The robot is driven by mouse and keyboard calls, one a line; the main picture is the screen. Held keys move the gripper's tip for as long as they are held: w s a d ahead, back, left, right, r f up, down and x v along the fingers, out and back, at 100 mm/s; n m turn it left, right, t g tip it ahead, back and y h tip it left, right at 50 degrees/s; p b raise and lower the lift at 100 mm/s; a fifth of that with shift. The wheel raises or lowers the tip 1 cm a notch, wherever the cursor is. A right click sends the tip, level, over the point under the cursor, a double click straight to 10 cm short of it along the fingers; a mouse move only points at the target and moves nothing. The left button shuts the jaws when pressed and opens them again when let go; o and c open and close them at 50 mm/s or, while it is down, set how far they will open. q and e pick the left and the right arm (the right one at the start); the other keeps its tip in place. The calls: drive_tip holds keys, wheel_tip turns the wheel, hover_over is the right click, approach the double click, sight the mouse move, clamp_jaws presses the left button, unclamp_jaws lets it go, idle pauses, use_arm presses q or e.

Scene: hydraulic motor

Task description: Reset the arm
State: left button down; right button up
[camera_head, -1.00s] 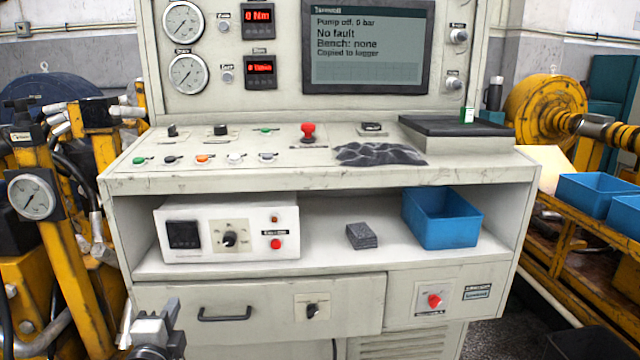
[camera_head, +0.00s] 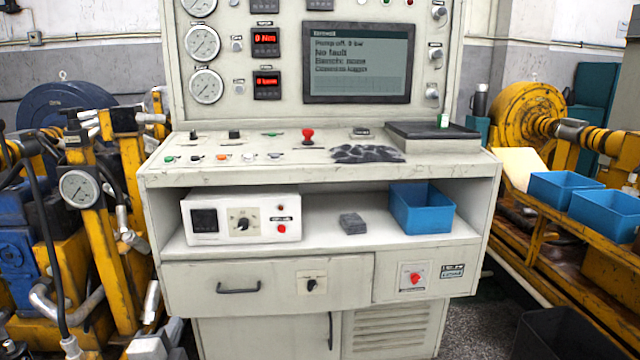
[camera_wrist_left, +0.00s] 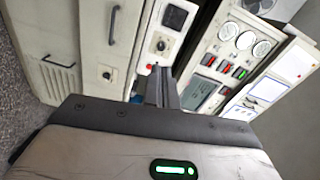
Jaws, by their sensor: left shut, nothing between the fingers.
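My left gripper (camera_head: 165,338) shows at the bottom left of the head view, in front of the console's lower left side and cut off by the picture edge. In the left wrist view its fingers (camera_wrist_left: 162,88) are together with nothing between them. It is apart from the console (camera_head: 325,180), which stands behind it, with the drawer (camera_head: 235,287) above and to the right in the head view. My right gripper is in neither view.
The console shelf holds a white control box (camera_head: 240,217), a grey stack (camera_head: 352,223) and a blue bin (camera_head: 422,208). Yellow machinery with a gauge (camera_head: 79,188) stands close on the left. A yellow bench with blue bins (camera_head: 604,214) is on the right.

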use_arm(q)
drive_tip(key=s+d+f+n+g+h+p, duration=0.1)
drive_tip(key=s+d+n, duration=0.3)
drive_tip(key=s, duration=0.4)
drive_tip(key=s+d+f+n+g+h+p, duration=0.2)
drive_tip(key=s+d+n, duration=0.3)
drive_tip(key=s, duration=0.3)
drive_tip(key=s+d+f+n+g+h+p, duration=0.1)
drive_tip(key=s+d+n+g+h+p, duration=0.1)
drive_tip(key=s, duration=0.6)
drive_tip(key=d+n+g+p, duration=0.1)
drive_tip(key=d+n, duration=0.1)
drive_tip(key=shift+d+f+n+g+p, duration=0.15)
drive_tip(key=shift+f+n+g+p, duration=0.25)
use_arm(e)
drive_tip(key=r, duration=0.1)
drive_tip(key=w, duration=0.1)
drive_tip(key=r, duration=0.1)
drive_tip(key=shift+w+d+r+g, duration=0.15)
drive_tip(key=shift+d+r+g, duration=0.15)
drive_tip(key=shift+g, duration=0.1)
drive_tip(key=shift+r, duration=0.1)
